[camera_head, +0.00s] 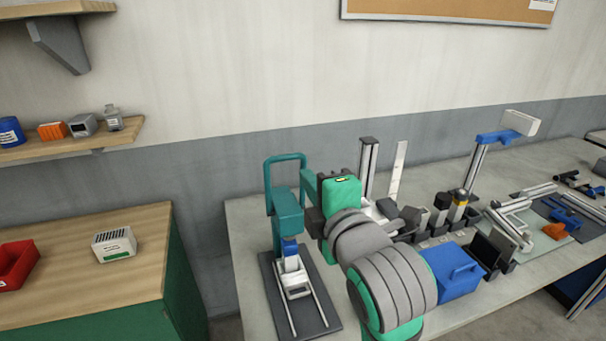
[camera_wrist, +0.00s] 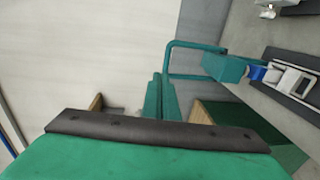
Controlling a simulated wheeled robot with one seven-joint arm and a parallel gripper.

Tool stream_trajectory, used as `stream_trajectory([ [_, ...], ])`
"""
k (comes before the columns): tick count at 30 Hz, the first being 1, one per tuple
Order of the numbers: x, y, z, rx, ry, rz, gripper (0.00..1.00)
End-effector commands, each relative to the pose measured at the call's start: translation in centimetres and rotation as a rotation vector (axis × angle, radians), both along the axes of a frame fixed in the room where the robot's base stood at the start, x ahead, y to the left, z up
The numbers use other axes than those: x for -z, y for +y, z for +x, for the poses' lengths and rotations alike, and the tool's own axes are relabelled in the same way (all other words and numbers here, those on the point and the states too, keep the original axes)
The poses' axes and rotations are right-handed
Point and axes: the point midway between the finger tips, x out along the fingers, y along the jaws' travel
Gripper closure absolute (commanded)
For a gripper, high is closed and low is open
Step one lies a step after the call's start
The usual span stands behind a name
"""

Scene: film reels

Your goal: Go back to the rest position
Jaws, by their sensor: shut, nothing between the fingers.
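My gripper (camera_wrist: 161,82) shows in the wrist view with its two teal fingers side by side and shut, holding nothing. In the head view my green and grey arm reaches over the workbench (camera_head: 246,225), and my gripper (camera_head: 304,160) is raised beside a teal-handled device (camera_head: 288,212). This device has a blue and white lower part and stands on a dark base plate (camera_head: 319,311). It also shows at the right of the wrist view (camera_wrist: 224,68), apart from the fingers there. My arm hides part of the bench.
Behind and right of my arm stand an upright metal post (camera_head: 368,165), a blue box (camera_head: 452,270), dark blocks and a blue-topped stand (camera_head: 497,136). A wooden-topped cabinet (camera_head: 90,290) with a red bin (camera_head: 14,264) is at left. A wall shelf (camera_head: 70,146) holds small items.

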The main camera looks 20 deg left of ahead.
Motion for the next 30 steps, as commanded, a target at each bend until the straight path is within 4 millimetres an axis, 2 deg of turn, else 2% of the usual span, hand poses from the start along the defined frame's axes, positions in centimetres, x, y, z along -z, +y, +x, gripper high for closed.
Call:
stream_trajectory([
  [4,0.6,-0.2,-0.1,0.004,0.016,0.031,1.00],
  [8,2.8,-0.5,0.5,0.023,0.064,0.132,1.00],
  [14,7.7,-0.8,1.5,0.072,0.164,0.358,1.00],
  [20,13.1,-2.0,1.8,0.145,0.254,0.570,1.00],
  [26,18.8,-3.6,1.0,0.233,0.330,0.757,1.00],
  [30,22.8,-4.7,-0.2,0.297,0.374,0.874,1.00],
])
